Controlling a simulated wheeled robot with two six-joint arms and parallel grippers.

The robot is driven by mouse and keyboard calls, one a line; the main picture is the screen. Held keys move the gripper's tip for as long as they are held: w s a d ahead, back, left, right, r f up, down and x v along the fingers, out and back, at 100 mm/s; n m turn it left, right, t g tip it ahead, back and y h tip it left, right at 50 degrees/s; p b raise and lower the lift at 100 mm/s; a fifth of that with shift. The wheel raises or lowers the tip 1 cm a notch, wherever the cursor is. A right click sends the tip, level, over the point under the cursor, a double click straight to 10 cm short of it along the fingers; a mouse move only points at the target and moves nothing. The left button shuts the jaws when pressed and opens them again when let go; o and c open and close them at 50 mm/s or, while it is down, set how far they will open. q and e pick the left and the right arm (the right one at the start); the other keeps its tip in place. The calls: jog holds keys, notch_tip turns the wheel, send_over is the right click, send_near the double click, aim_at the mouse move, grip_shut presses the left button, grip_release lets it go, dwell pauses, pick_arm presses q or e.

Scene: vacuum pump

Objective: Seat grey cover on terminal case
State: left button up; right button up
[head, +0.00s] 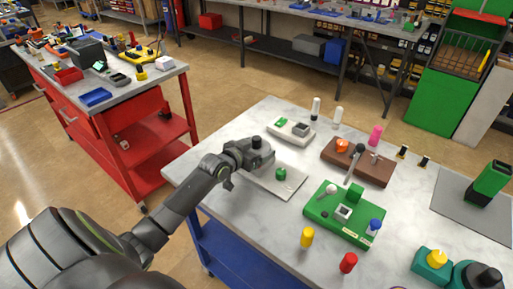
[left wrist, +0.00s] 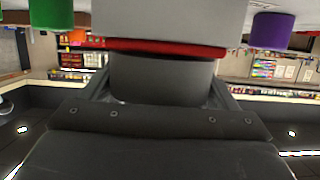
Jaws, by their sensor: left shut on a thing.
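My left gripper (head: 257,157) is over the left part of the marble-topped table, shut on a grey piece with a dark round knob on top, which I take for the grey cover (head: 257,142). In the left wrist view a grey body with a red band (left wrist: 165,48) fills the upper middle, close to the gripper. The gripper hides much of the held piece. A green base (head: 319,217) at the front middle carries a small square open-topped box (head: 343,211), possibly the terminal case; I cannot be sure. The held piece is apart from it, to its left. My right gripper is out of view.
A pale plate with a green cube (head: 281,174) lies beside the left gripper. A white tray (head: 290,138) and a brown block with a lever (head: 370,173) stand behind. Yellow (head: 307,237) and red (head: 348,262) pegs stand at the front.

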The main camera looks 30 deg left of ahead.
pick_arm(q)
jog(key=o, duration=1)
jog(key=shift+c, duration=0.2)
jog(key=shift+r+p, duration=4.2)
jog(key=shift+r, duration=0.35)
